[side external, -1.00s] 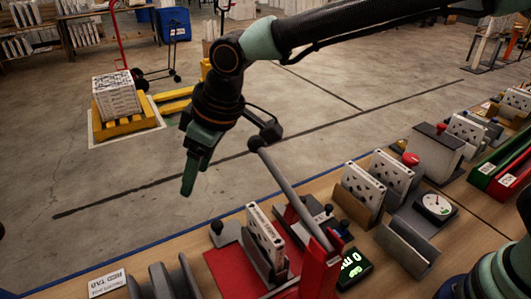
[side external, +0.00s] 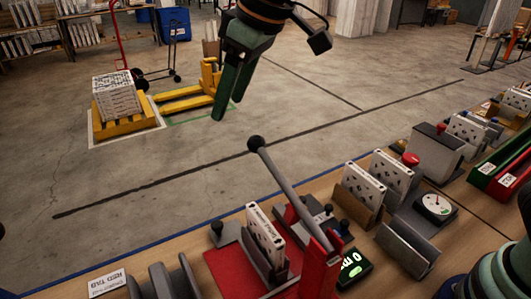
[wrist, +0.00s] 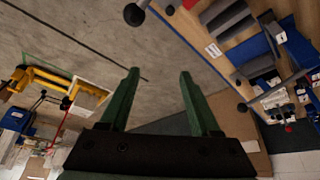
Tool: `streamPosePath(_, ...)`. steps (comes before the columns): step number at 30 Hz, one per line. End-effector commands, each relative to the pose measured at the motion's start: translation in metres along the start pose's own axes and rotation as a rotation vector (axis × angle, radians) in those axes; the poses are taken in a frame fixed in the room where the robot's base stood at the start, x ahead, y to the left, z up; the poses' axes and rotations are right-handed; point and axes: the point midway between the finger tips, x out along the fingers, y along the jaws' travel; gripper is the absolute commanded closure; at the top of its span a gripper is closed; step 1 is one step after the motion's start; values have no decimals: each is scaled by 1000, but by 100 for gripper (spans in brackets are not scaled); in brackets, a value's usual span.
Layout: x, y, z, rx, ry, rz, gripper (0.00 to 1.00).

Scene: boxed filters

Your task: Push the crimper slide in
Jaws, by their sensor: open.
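The crimper is a red press (side external: 318,262) on the bench, with a long grey lever (side external: 285,185) slanting up to a black ball knob. Beside it a white boxed filter (side external: 265,236) stands upright in a grey holder on a red plate (side external: 228,268). A small black knob (side external: 217,228) sits on a grey piece at the plate's far left; I cannot tell for sure which part is the slide. My gripper (side external: 228,108) is open and empty, high above and apart from the crimper. Its green fingers also show in the wrist view (wrist: 159,74), with nothing between them.
Right of the crimper are a lit display (side external: 354,268), more filters in a brown holder (side external: 355,208), a grey angled holder (side external: 408,250) and a dial gauge (side external: 436,206). Grey saddle blocks (side external: 165,282) stand at left. The raised lever projects over the bench's far edge.

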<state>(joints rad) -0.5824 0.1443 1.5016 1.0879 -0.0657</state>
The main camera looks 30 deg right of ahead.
Motion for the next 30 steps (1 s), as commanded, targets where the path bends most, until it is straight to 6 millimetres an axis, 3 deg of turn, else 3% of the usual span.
streamPosePath(6, -6, 10, 7, 22, 3, 9, 37)
streamPosePath(19, 1, 9, 6, 31, -13, 7, 36)
streamPosePath(23, 27, 6, 1, 62, -74, 1, 36)
streamPosePath(30, 108, -7, 0, 162, -253, 2, 36)
